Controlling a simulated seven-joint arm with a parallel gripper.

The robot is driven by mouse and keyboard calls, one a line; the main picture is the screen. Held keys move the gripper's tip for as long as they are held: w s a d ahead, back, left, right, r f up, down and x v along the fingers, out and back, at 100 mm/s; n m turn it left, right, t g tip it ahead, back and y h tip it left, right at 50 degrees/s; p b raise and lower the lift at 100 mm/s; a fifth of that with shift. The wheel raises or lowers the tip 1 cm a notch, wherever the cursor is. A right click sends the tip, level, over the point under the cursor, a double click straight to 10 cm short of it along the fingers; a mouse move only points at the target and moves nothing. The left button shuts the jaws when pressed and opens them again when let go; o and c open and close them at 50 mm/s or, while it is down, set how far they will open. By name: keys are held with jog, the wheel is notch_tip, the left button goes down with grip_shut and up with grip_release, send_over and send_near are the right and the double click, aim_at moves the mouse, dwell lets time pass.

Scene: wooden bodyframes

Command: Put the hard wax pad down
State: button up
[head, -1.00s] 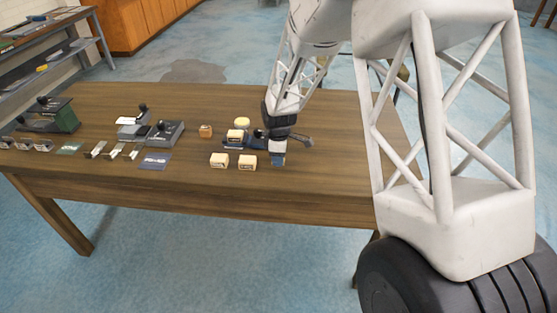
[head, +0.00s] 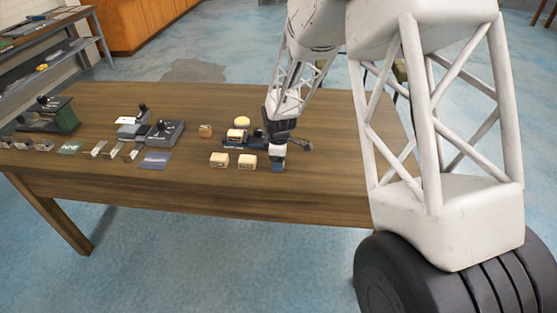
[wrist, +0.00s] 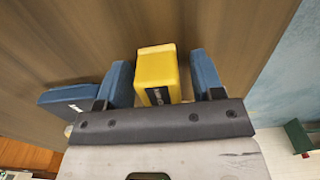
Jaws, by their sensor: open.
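My gripper (head: 278,165) is at the right part of the wooden table, low over its top near the front edge. In the wrist view its two blue fingers (wrist: 160,82) are apart, one on each side of a yellow block (wrist: 156,66) with a dark label, which looks like the hard wax pad. A gap shows between the block and each finger, the wider one on the right. The block appears to rest on the table. In the head view my gripper hides it.
Two pale wooden blocks (head: 233,160) lie just left of my gripper. Behind them is a dark blue base (head: 234,145), with a round yellow piece (head: 241,121) farther back. Grey stamping tools (head: 165,133) stand mid-table. The front table edge is close to my gripper.

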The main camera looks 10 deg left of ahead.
notch_tip(320, 180, up, 12)
jog(key=shift+r, duration=0.15)
dwell(0.8)
dwell(0.8)
